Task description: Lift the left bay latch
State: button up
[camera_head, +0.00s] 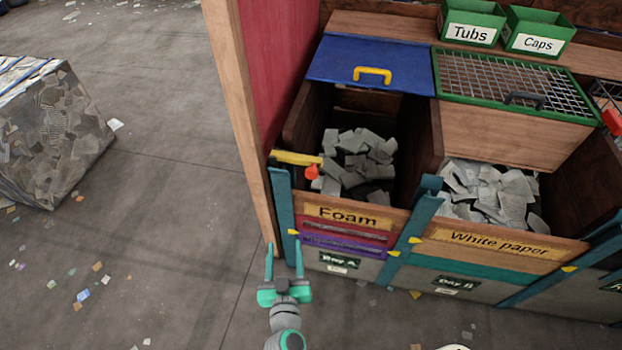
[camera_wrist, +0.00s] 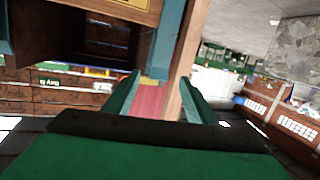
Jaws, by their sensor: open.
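The left bay latch (camera_head: 295,157) is a yellow bar with an orange-red knob at its right end. In the head view it lies nearly level at the top of the left teal post (camera_head: 282,205), beside the Foam bay. My gripper (camera_head: 283,245) is open and empty, with its two teal fingers pointing up the picture, below the latch and apart from it. In the wrist view my fingers (camera_wrist: 160,79) stand apart, with a red panel and a wooden post edge beyond them.
The Foam bay (camera_head: 348,216) holds grey blocks under a raised blue lid (camera_head: 372,62). The White paper bay (camera_head: 500,243) is to its right. A tall red panel with a wooden edge (camera_head: 238,110) stands left of the latch. Open floor (camera_head: 170,190) lies further left, with a bale (camera_head: 50,130).

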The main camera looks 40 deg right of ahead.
aim_at(311, 176)
jog(key=w+d+r+m+h, duration=0.1)
jog(key=w+d+r, duration=0.1)
jog(key=w+d, duration=0.2)
jog(key=w+d+r+m+g+h, duration=0.1)
jog(key=w+d, duration=0.3)
jog(key=d, duration=0.4)
jog(key=w+d+r+m+h, duration=0.2)
jog(key=w+d+r, duration=0.1)
jog(key=d, duration=0.3)
jog(key=shift+w+r+g+h, duration=0.4)
jog(key=shift+w, duration=0.15)
